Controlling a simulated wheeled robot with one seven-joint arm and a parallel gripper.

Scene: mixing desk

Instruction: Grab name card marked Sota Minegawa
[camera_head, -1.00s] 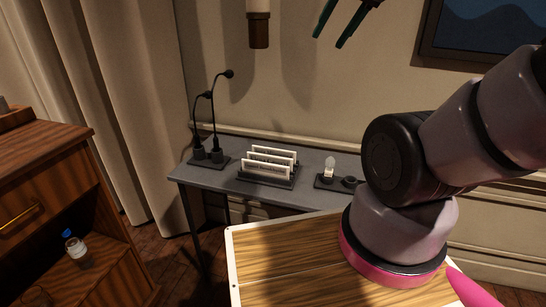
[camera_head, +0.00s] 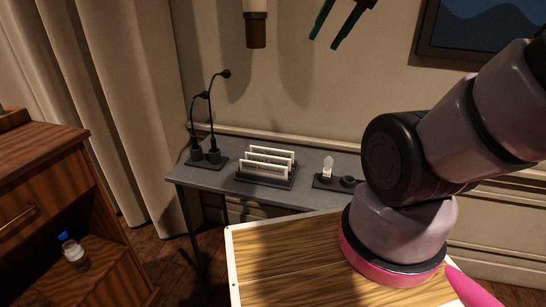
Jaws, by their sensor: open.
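Three white cards stand upright, one behind another, in a dark holder (camera_head: 264,181) on a narrow grey table (camera_head: 212,177) against the far wall. The front card (camera_head: 262,170) has a faint line of marks. The marks are too small to read, so I cannot tell which card bears the name Sota Minegawa. The cards behind are partly covered by those in front. Nothing touches the cards.
Two gooseneck microphones (camera_head: 213,130) stand left of the holder. A small dark unit with a pale bulb (camera_head: 328,166) is to its right. A wooden cabinet (camera_head: 52,200) with a small bottle (camera_head: 72,248) stands at left. A cylinder (camera_head: 255,25) and teal prongs (camera_head: 345,28) show above.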

